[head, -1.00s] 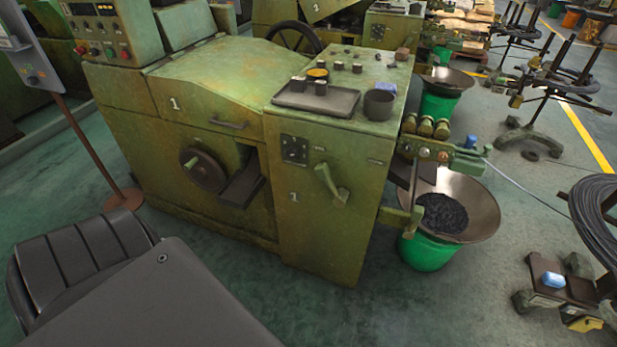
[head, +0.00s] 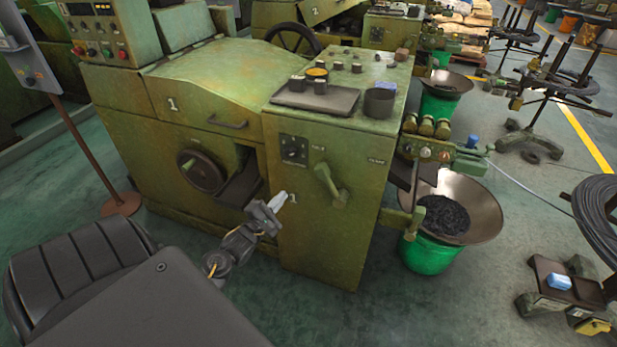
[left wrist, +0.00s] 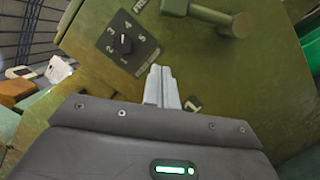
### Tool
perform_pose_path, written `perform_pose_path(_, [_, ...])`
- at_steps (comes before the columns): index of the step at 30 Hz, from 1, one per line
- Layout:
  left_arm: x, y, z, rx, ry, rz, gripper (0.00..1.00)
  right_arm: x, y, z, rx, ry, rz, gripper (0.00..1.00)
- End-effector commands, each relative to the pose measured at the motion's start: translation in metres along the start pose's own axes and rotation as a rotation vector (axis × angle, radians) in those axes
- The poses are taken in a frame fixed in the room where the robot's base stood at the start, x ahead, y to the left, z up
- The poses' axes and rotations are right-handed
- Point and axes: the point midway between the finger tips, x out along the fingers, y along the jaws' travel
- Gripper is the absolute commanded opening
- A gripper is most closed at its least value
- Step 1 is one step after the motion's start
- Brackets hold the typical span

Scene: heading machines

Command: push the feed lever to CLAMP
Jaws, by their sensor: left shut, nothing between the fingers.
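The feed lever (head: 331,186) is a green handle on the front panel of machine 1. Its grip slants down to the right to a rounded knob. A small label (head: 377,161), seemingly CLAMP, sits to its right, too small to read surely. In the left wrist view the lever (left wrist: 215,18) crosses the top, its knob to the right. My left gripper (head: 277,203) is shut and empty, in front of the panel, below and left of the lever and apart from it. Its closed fingers (left wrist: 160,84) point at the panel in the left wrist view. My right gripper is not in view.
A numbered dial (head: 294,150) sits left of the lever; it also shows in the left wrist view (left wrist: 124,44). A chute opening (head: 240,188) is left of my gripper. A bowl of dark parts (head: 445,215) on a green bucket (head: 430,255) stands to the right.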

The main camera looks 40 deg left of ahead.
Motion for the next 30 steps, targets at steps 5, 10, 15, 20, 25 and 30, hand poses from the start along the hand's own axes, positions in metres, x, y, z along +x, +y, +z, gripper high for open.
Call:
perform_pose_path(5, [0.003,0.000,0.000,0.001,0.000,0.000,0.00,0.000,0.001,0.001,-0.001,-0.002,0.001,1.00])
perform_pose_path(10, [0.023,0.001,0.001,0.002,-0.001,0.001,0.00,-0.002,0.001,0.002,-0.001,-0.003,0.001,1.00])
perform_pose_path(15, [0.058,0.001,0.000,0.003,-0.001,0.000,0.00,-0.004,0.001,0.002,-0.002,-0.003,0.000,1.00])
perform_pose_path(20, [0.091,0.000,0.000,0.002,0.000,-0.001,0.00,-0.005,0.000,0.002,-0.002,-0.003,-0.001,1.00])
perform_pose_path(25, [0.105,0.001,0.018,0.000,-0.001,-0.003,0.00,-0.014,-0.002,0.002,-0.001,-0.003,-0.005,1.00])
perform_pose_path(30, [0.109,0.000,0.034,0.001,0.000,-0.003,0.00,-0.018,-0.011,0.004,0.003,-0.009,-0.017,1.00])
